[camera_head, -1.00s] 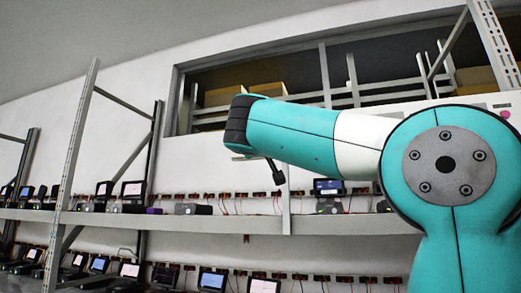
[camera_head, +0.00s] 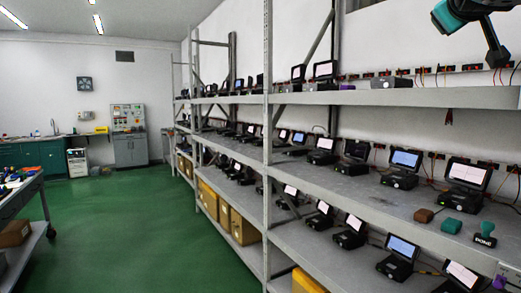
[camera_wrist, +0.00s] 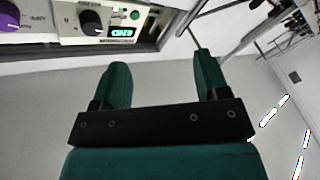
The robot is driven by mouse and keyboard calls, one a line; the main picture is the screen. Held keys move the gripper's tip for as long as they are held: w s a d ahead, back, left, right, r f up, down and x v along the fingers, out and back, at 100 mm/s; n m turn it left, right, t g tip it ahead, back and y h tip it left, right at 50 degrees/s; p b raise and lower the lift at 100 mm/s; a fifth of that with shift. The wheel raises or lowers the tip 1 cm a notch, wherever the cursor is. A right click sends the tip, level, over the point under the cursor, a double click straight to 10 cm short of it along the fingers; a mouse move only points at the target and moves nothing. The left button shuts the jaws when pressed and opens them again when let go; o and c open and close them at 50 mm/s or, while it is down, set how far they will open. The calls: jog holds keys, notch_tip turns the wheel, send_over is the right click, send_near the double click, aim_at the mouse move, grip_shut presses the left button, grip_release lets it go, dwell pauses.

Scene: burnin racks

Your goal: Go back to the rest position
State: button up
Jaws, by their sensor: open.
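My gripper (camera_wrist: 163,78) is open in the wrist view, its two dark green fingers wide apart with nothing between them. The wrist view appears turned over, with ceiling lights at its lower right. In the head view, part of my teal and black arm shows at the top right corner, above the upper shelf (camera_head: 430,97). The rest of the arm is out of frame there. In the wrist view, a pale unit (camera_wrist: 150,18) with a black knob and a green display lies beyond the fingers at the upper left.
Long grey racks (camera_head: 267,140) on the right hold several dark devices with lit screens. A brown block (camera_head: 423,215), a teal block (camera_head: 451,226) and a dark green labelled piece (camera_head: 485,234) stand on the middle shelf. A work table (camera_head: 25,196) is at left. Green floor (camera_head: 130,225) between is clear.

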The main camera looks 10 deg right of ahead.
jog(key=a+f+n+g+y, duration=0.3)
jog(key=a+f+y, duration=0.4)
jog(key=a+f, duration=0.5)
jog(key=a+f+n+g+y, duration=0.2)
jog(key=a+f+y, duration=0.45)
jog(key=f, duration=0.95)
jog(key=s+a+f+n+g+y, duration=0.1)
jog(key=s+a+f+g, duration=0.4)
jog(key=s+f, duration=0.3)
jog(key=s+a+f+n+g+y, duration=0.1)
jog(key=s+a+f+g, duration=0.4)
jog(key=s, duration=0.9)
notch_tip(320, 180, down, 3)
jog(key=shift+f+y+b, duration=0.15)
jog(key=shift+y+b, duration=0.2)
jog(key=shift+y, duration=0.2)
jog(key=shift+a, duration=0.1)
